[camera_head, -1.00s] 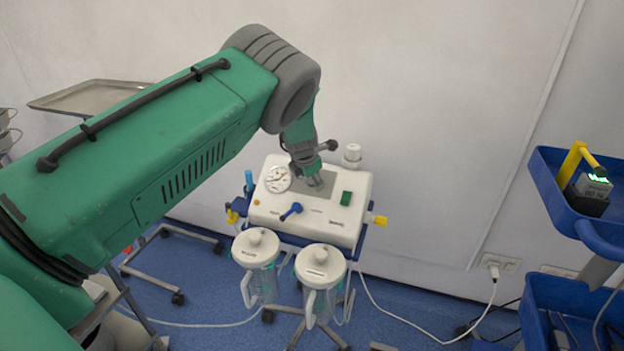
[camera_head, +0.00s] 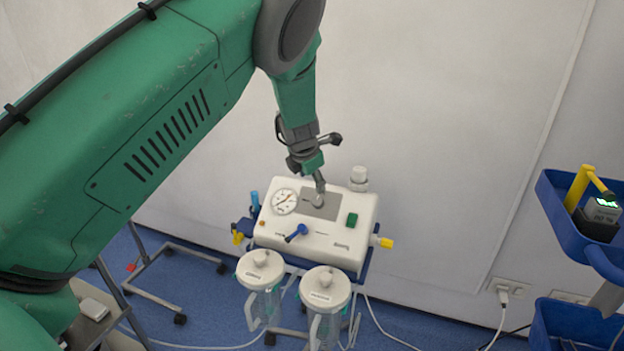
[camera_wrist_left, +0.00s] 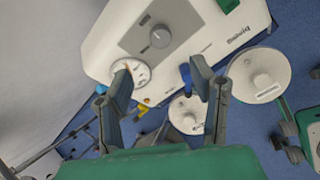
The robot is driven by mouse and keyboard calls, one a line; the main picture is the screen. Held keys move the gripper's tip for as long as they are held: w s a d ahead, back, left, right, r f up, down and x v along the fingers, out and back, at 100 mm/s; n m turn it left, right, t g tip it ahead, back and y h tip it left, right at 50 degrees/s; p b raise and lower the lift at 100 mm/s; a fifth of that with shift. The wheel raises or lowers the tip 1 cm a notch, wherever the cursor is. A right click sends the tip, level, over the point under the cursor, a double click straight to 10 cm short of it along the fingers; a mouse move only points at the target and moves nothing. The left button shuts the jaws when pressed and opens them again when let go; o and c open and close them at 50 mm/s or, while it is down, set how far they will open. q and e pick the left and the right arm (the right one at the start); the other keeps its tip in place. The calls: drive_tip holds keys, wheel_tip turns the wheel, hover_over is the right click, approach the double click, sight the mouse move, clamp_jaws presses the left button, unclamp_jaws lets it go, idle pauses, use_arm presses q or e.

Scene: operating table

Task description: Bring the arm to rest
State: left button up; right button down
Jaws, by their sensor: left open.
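My left gripper (camera_head: 319,186) hangs from the green arm above the white suction unit (camera_head: 341,235). In the left wrist view its two fingers (camera_wrist_left: 160,82) stand wide apart with nothing held between them. The unit's top carries a grey panel with a knob (camera_wrist_left: 160,36), a round gauge (camera_head: 284,201), a blue lever (camera_head: 296,232) and a green switch (camera_head: 352,220). In the wrist view the left finger partly hides the gauge (camera_wrist_left: 130,72). I cannot tell the exact gap between fingertips and panel. My right gripper is not in view.
Two lidded canisters (camera_head: 260,270) (camera_head: 324,290) hang at the unit's front. A white cable (camera_head: 390,335) runs to a wall outlet (camera_head: 508,290).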

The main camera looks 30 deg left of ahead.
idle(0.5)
use_arm(q)
drive_tip(key=s+d+f+m+g+y, duration=0.1)
drive_tip(key=s+f+m+g+y, duration=0.15)
drive_tip(key=s+f+m, duration=1.35)
drive_tip(key=s+d+f+m+h, duration=0.1)
drive_tip(key=s+d+m, duration=0.3)
drive_tip(key=s, duration=0.5)
drive_tip(key=s+d+f+m+g+h, duration=0.1)
drive_tip(key=s+d+f+m, duration=0.2)
drive_tip(key=s+m, duration=0.4)
drive_tip(key=s+d+f+m+g+h, duration=0.1)
drive_tip(key=s+d+m, duration=0.4)
drive_tip(key=s, duration=0.7)
drive_tip(key=shift+s+d+f+m+h, duration=0.2)
drive_tip(key=shift+d+f+m+h, duration=0.1)
drive_tip(key=shift+f+h, duration=0.3)
